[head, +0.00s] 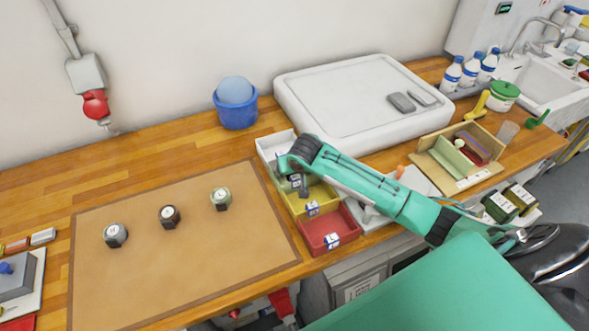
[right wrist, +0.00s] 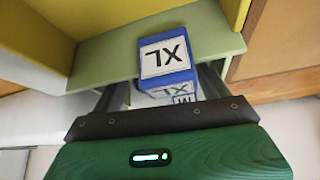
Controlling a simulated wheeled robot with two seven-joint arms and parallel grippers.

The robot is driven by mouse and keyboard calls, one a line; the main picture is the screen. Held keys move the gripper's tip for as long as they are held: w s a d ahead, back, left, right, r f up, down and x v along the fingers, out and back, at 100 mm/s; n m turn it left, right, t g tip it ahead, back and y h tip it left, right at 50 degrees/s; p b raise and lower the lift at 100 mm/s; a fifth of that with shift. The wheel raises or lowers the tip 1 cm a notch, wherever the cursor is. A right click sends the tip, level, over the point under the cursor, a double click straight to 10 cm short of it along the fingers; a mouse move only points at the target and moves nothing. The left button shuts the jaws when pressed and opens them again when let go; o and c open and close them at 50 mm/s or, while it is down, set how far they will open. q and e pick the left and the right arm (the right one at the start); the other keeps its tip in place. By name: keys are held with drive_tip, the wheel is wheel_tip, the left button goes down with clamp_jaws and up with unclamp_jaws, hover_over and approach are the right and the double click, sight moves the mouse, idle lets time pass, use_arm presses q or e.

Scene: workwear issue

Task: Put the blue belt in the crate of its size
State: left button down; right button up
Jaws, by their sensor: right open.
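My right arm reaches in from the right in the head view, with its gripper (head: 302,187) low over the row of white (head: 266,145), yellow (head: 325,193) and red (head: 345,221) crates. In the right wrist view the fingers are open around a blue block-shaped thing (right wrist: 166,56) with an upside-down XL label. Three rolled belts stand on the mat: dark grey (head: 115,240), brown (head: 170,221) and olive green (head: 221,204). My left gripper is not in view.
The brown mat (head: 190,265) is mostly clear. A blue bucket (head: 237,115) and a large white tray (head: 345,110) stand behind the crates. A divided wooden box (head: 478,182), bottles (head: 470,72) and a sink lie to the right. Crate tags show at the front walls.

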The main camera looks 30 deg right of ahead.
drive_tip(key=b+v, duration=0.1)
drive_tip(key=v, duration=1.1)
drive_tip(key=shift+r+b, duration=0.1)
drive_tip(key=shift+b, duration=0.3)
